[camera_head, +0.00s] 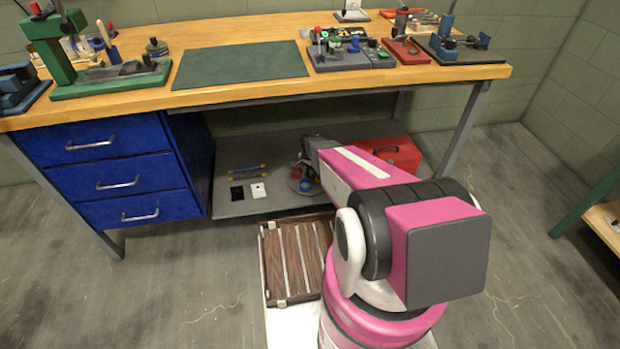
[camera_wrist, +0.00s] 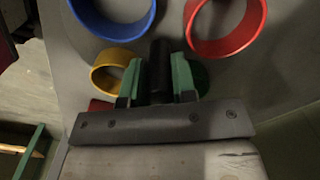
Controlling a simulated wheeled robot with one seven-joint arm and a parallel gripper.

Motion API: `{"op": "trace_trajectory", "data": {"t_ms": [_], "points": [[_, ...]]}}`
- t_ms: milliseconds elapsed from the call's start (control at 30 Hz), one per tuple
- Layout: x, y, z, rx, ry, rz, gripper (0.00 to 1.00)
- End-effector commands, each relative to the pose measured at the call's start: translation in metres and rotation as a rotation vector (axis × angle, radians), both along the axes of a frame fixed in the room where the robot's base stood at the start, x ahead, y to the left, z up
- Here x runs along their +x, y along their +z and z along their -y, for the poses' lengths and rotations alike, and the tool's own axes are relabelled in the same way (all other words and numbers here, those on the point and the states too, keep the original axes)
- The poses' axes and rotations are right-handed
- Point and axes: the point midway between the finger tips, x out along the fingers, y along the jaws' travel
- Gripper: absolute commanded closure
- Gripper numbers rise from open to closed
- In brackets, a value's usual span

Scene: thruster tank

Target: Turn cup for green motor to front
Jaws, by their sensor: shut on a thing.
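In the wrist view my gripper (camera_wrist: 156,88) has its green-padded fingers on both sides of a dark upright post (camera_wrist: 160,66) and is shut on it. Round open cups surround the post: a blue one (camera_wrist: 99,32) at upper left, a red one (camera_wrist: 263,35) at upper right, and a yellow one (camera_wrist: 97,84) at left. A green cup (camera_wrist: 203,76) is mostly hidden behind the right finger. In the head view the cup holder with the blue cup (camera_head: 305,186) is on the lower shelf, partly hidden by my arm. No motor can be made out in the cups.
The grey lower shelf (camera_head: 232,205) sits under the wooden workbench (camera_head: 140,100). A red toolbox (camera_head: 402,155) stands on the shelf right of my arm. A small black item (camera_head: 237,193) and a white item (camera_head: 258,190) lie left of the cups. Blue drawers (camera_head: 110,180) are farther left.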

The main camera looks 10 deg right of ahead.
Motion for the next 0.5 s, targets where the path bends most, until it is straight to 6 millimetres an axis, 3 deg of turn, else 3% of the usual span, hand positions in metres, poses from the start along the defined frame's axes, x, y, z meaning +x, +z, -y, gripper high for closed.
{"op": "trace_trajectory", "data": {"t_ms": [200,500], "points": [[0.0001,0.0006,0.0002,-0.001,-0.186,0.001,0.95],[0.0001,0.0006,0.0001,-0.001,-0.215,0.001,0.95]]}}
